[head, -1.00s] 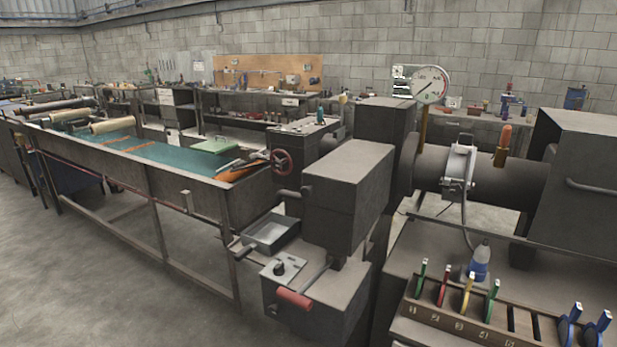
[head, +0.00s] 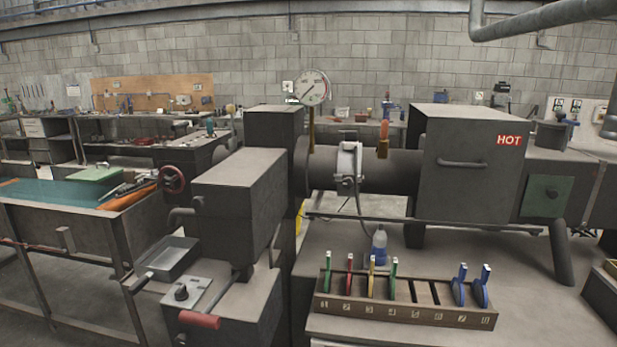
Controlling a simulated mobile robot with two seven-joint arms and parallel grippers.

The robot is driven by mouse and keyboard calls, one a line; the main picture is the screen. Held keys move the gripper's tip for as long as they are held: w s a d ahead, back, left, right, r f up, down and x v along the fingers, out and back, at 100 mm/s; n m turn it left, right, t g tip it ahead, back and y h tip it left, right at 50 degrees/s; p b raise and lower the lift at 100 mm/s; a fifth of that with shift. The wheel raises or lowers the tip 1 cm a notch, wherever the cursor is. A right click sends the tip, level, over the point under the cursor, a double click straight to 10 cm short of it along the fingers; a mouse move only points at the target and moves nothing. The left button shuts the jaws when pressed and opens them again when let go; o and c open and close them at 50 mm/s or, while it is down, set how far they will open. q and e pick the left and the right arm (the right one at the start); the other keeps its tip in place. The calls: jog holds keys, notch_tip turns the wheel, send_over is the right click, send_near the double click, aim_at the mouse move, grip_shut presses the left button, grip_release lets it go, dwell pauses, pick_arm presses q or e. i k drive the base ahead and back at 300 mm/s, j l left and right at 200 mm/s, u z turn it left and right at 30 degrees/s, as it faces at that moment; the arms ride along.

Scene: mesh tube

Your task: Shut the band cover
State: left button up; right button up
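A pale metal band (head: 348,165) sits around the dark horizontal barrel (head: 400,170) in the middle of the head view. A boxy pale piece is at its front and top; I take this for the band cover, but cannot tell whether it stands open or shut. A cable hangs from the band toward a blue and grey plug (head: 379,244) on the bench below. Neither of my grippers is in view.
A dial gauge (head: 313,87) rises left of the band. An orange-handled fitting (head: 383,140) stands to its right, then a box marked HOT (head: 465,185). A numbered wooden rack (head: 400,311) with coloured pieces lies in front. A red-handled lever (head: 199,320) sticks out front left.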

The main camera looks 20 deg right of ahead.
aim_at(473, 156)
jog(key=k+l+z, duration=0.15)
jog(key=z, duration=1.4)
